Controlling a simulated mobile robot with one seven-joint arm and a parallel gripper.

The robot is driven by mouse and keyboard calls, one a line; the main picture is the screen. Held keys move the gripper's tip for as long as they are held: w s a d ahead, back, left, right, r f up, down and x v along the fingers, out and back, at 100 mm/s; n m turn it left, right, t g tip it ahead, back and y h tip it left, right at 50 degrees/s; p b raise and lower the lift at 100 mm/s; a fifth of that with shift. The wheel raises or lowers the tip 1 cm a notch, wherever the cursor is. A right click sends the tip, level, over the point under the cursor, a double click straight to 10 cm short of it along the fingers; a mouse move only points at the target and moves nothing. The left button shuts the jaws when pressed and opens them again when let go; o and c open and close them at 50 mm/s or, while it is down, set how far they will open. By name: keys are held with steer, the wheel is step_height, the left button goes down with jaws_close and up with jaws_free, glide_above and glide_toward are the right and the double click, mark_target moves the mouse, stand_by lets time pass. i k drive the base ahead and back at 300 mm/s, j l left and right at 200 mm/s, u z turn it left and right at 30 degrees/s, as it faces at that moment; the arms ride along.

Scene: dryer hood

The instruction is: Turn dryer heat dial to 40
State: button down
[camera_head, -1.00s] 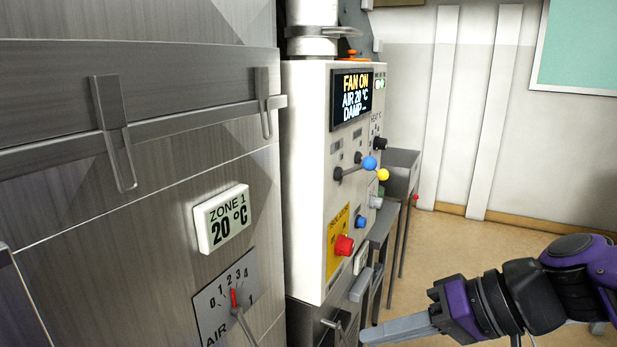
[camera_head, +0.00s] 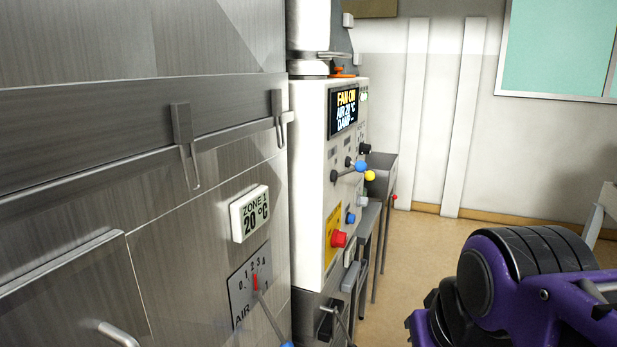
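The control panel (camera_head: 311,190) is a white box seen at a steep angle in the centre. Its display (camera_head: 343,109) reads FAN ON, AIR 20 °C, DAMP. The heat dial (camera_head: 365,149) seems to be the black knob below the display, near the panel's right edge; its scale and pointer are too small to read. A lever with a blue ball (camera_head: 361,166) and one with a yellow ball (camera_head: 370,176) stick out just below it. My purple and black arm is at the lower right, well apart from the panel. My gripper's fingers are out of the frame.
A red button (camera_head: 339,238) on a yellow plate and a blue knob (camera_head: 350,218) sit low on the panel. The metal cabinet at left carries a ZONE 1 20 °C readout (camera_head: 250,214) and an air lever (camera_head: 268,315). Floor is clear between panel and arm.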

mark_target(364, 148)
steer(key=i+l, duration=0.2)
steer(key=l, duration=0.15)
steer(key=i+l, duration=0.2)
steer(key=l, duration=0.15)
steer(key=i+l, duration=0.2)
steer(key=l, duration=0.15)
steer(key=i+l, duration=0.15)
steer(key=l, duration=0.2)
steer(key=i+l, duration=0.2)
steer(key=l, duration=0.15)
steer(key=i+l, duration=0.1)
steer(key=l, duration=0.2)
steer(key=i+l+u, duration=0.15)
steer(key=l, duration=0.15)
steer(key=k+j+u, duration=0.3)
steer(key=i+j, duration=0.1)
steer(key=j, duration=0.6)
steer(key=i+l+z, duration=0.15)
steer(key=l, duration=0.25)
steer(key=i+l+z, duration=0.1)
steer(key=l, duration=0.3)
